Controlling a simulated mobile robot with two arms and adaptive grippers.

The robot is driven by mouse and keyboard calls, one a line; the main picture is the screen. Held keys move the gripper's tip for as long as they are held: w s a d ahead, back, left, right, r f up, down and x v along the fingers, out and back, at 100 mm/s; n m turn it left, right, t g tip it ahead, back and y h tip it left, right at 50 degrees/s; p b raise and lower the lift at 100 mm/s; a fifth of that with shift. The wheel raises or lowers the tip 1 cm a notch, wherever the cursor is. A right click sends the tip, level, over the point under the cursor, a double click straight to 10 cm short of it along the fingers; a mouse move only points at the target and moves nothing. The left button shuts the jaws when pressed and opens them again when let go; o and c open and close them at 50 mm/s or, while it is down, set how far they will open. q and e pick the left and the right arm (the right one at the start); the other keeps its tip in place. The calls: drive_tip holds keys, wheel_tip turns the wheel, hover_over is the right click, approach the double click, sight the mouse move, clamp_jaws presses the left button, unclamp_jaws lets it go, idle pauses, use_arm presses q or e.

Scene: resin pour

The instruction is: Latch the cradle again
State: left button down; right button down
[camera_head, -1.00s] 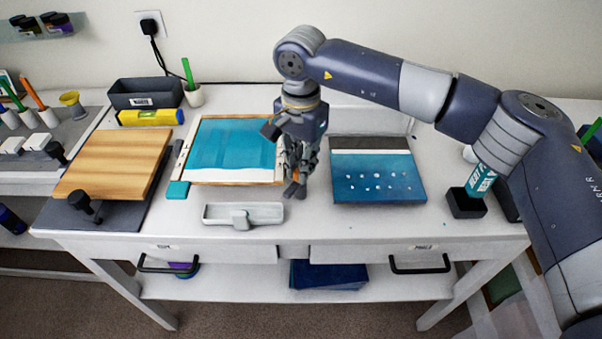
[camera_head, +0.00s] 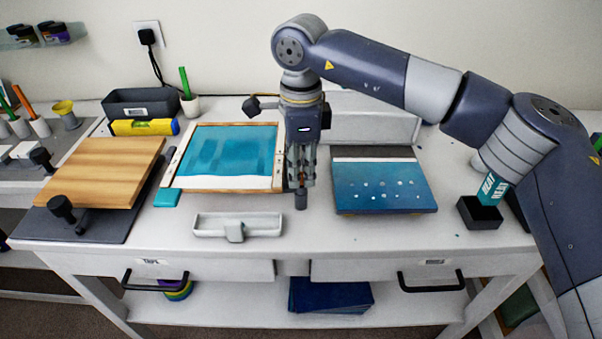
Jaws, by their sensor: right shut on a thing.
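My right gripper (camera_head: 300,178) points down at the right edge of a wood-edged frame (camera_head: 235,190) with a teal surface. Its fingers are shut on a small dark knob (camera_head: 301,199), which shows just below the fingertips by the frame's right front corner. I cannot tell how the knob joins the frame, and the fingers hide its upper part. A teal block (camera_head: 167,197) sits at the frame's left front corner. Which part is the cradle's latch is not clear. My left gripper is not in view.
A blue dotted panel (camera_head: 385,190) lies right of the gripper. A pale grey tray-like tool (camera_head: 238,226) lies in front. A wooden board (camera_head: 105,170) with dark clamp knobs is at left. A black holder (camera_head: 479,213) stands at right. The bench front is mostly clear.

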sight(301, 173)
drive_tip(key=shift+r+m, duration=0.1)
drive_tip(key=shift+m, duration=0.4)
drive_tip(key=shift+w, duration=0.1)
drive_tip(key=c, duration=1.9)
unclamp_jaws()
wheel_tip(301, 173, up, 12)
drive_tip(key=shift+r, duration=0.1)
